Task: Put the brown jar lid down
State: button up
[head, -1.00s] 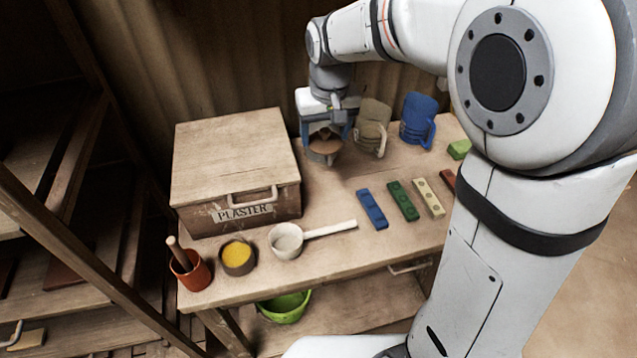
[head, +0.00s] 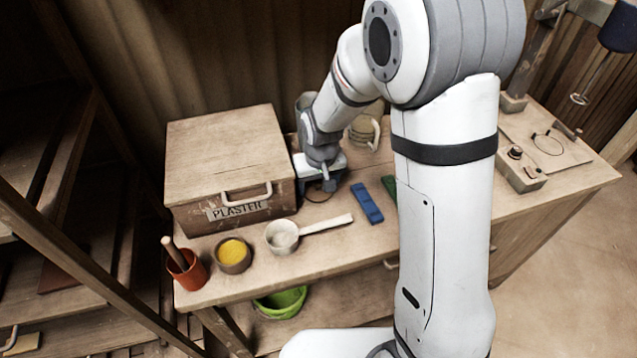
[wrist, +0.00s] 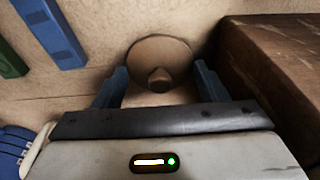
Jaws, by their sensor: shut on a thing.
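The brown jar lid (wrist: 158,50) is a round disc with a knob, seen between the fingers in the wrist view. Its edge (head: 318,197) shows low under my gripper in the head view. My gripper (head: 322,183) points down just right of the plaster box, over the bench top. In the wrist view my gripper (wrist: 160,86) has its blue fingers on either side of the lid, shut on it. The lid is at or just above the wood; I cannot tell whether it touches.
The plaster box (head: 225,165) stands close on the left. A blue bar (head: 367,204) and a green bar (head: 390,188) lie to the right. A white ladle (head: 283,236) lies in front, with a yellow-filled bowl (head: 233,254) and a red pot (head: 187,270). A beige mug (head: 364,131) stands behind.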

aim_at(321, 196)
jog(key=shift+f, duration=0.25)
jog(key=shift+f, duration=0.15)
jog(key=o, duration=0.7)
jog(key=shift+r, duration=0.65)
notch_tip(321, 196, up, 11)
jog(key=s, duration=0.2)
jog(key=s+d+r+m, duration=0.1)
jog(key=s+d+r, duration=0.1)
jog(key=s+d, duration=0.5)
jog(key=s+d+r+m+t, duration=0.1)
jog(key=s+d+r+m, duration=0.1)
jog(key=s+d, duration=0.5)
jog(key=s+r, duration=0.1)
jog(key=s, duration=0.2)
jog(key=shift+s+d+r, duration=0.15)
jog(key=shift+d+r, duration=0.1)
jog(key=shift+d, duration=0.1)
